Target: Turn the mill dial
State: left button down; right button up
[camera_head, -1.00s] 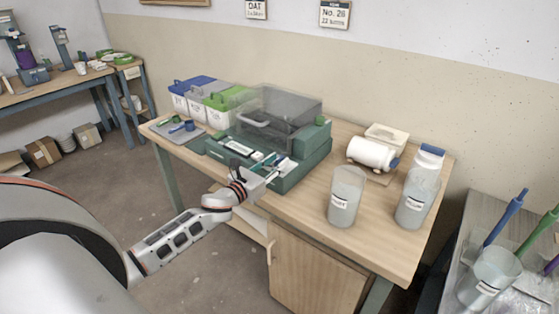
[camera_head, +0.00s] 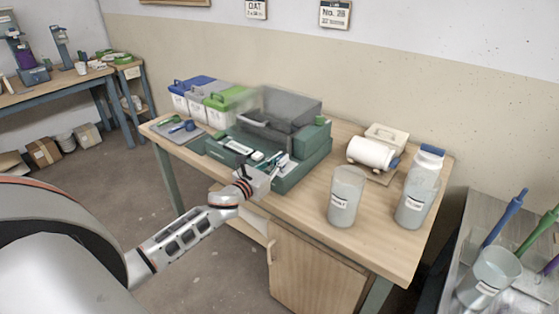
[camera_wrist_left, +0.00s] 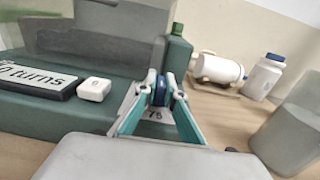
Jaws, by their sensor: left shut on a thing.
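The mill is a green machine (camera_head: 302,172) with a smoky see-through cover (camera_head: 280,108), standing on the wooden table. It also fills the left of the left wrist view (camera_wrist_left: 70,112). A small blue dial (camera_wrist_left: 161,84) sits at its front, above a white label reading about "75" (camera_wrist_left: 153,114). My left gripper (camera_head: 277,163) is at the machine's front right. In the left wrist view its fingers (camera_wrist_left: 160,92) are closed on the blue dial from both sides. The dial is mostly hidden in the head view. My right gripper is in neither view.
On the machine's front are a dark plate ending in "turns" (camera_wrist_left: 35,80) and a white button (camera_wrist_left: 94,89). Clear beakers (camera_head: 346,197), a blue-capped bottle (camera_head: 419,188) and a white roller (camera_head: 371,153) stand to the right. Lidded buckets (camera_head: 212,100) stand behind left.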

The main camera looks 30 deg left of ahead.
pick_arm(q)
jog(key=shift+d+y, duration=0.1)
jog(key=shift+y, duration=0.2)
jog(key=n+y, duration=0.2)
jog(key=y, duration=0.1)
jog(key=n+y, duration=0.2)
jog(key=shift+f+g+y, duration=0.1)
jog(key=shift+g+y, duration=0.2)
jog(key=shift+g, duration=0.1)
jog(key=n+g+y, duration=0.1)
jog(key=n+y, duration=0.1)
jog(key=y, duration=0.1)
jog(key=n+g+y+b, duration=0.1)
jog(key=n+g+y, duration=0.1)
jog(key=y, duration=0.1)
jog(key=shift+f, duration=0.1)
jog(key=shift+n+g+y+b, duration=0.45)
jog(key=shift+n+g+y, duration=0.25)
jog(key=shift+n+y, duration=0.1)
jog(key=c, duration=2.1)
grip_release()
jog(key=shift+c, duration=0.2)
